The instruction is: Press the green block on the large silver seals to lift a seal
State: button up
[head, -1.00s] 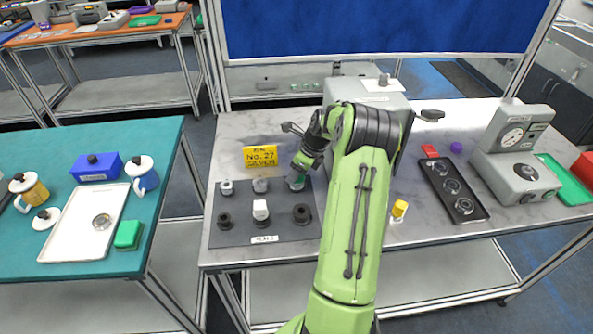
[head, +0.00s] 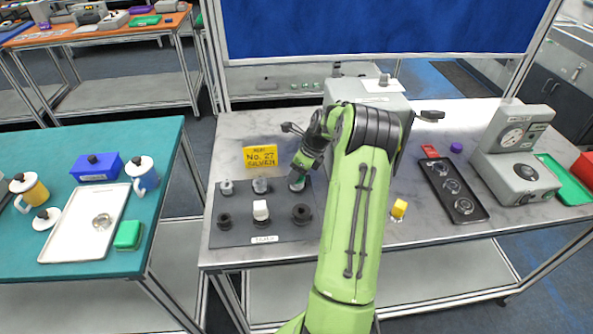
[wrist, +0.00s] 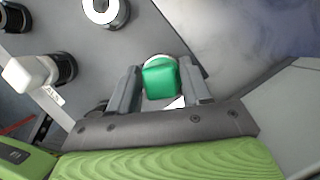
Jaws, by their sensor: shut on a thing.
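My gripper (wrist: 160,85) is shut on the green block (wrist: 160,78). In the wrist view the block sits between the two fingers, and the pale rim of a silver seal (wrist: 158,59) shows just behind it. I cannot tell whether block and seal touch. In the head view my gripper (head: 301,175) is over the back-right silver seal (head: 297,186) on the dark grey mat (head: 235,239). Two other silver seals, the back-left one (head: 226,187) and the back-middle one (head: 261,186), stand in the same row.
A white block (head: 260,208) sits on the front-middle black seal; black seals stand at front left (head: 224,219) and front right (head: 301,215). A yellow sign (head: 261,158) stands behind the mat. A yellow block (head: 399,208) and a dark tray (head: 439,181) lie right of my arm.

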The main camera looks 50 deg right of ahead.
jog(key=shift+r+p, duration=3.35)
jog(key=shift+r, duration=0.15)
jog(key=shift+f, duration=0.1)
